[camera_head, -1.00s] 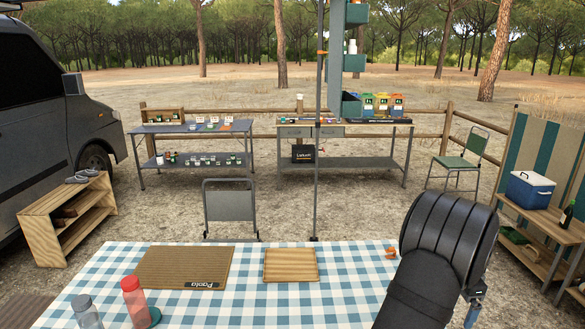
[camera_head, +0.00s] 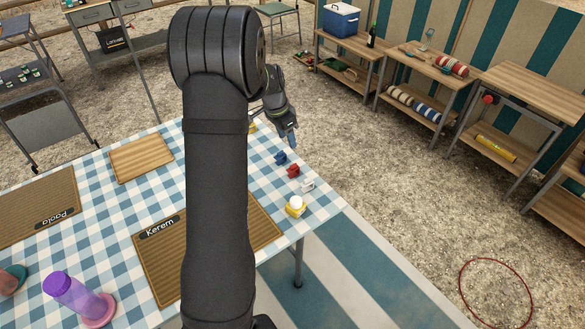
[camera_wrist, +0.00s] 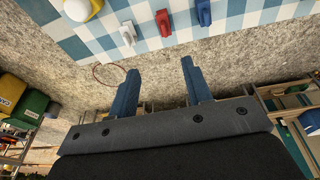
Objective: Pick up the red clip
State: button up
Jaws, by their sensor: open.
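The red clip (camera_head: 293,171) lies on the checked tablecloth near the table's right edge, between a blue clip (camera_head: 280,158) and a white clip (camera_head: 307,186). In the wrist view the red clip (camera_wrist: 163,22) is at the top, with the white clip (camera_wrist: 128,34) to its left and the blue clip (camera_wrist: 204,13) to its right. My gripper (camera_head: 292,140) is beyond the table's right edge, close to the blue clip in the picture. In the wrist view its two blue fingers (camera_wrist: 158,84) are apart with nothing between them, and the red clip is beyond their tips.
A yellow-and-white jar (camera_head: 296,207) stands beside the white clip. A placemat marked Kerem (camera_head: 160,270) and a purple bottle (camera_head: 72,290) are on the table (camera_head: 110,215). Wooden shelves (camera_head: 350,50) stand at the right. Open ground separates them from the table.

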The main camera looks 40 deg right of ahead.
jog(key=a+h, duration=0.2)
jog(key=a, duration=0.2)
send_near(293, 165)
jog(key=shift+t, duration=0.3)
jog(key=x, duration=0.6)
jog(key=shift+s+a+f, duration=0.15)
jog(key=shift+f, duration=0.35)
jog(key=shift+d+x, duration=0.15)
jog(key=shift+x, duration=1.15)
jog(key=shift+d+x, duration=0.15)
jog(key=shift+x, duration=1.1)
jog(key=shift+r, duration=0.1)
jog(key=shift+c, duration=0.3)
grip_shut()
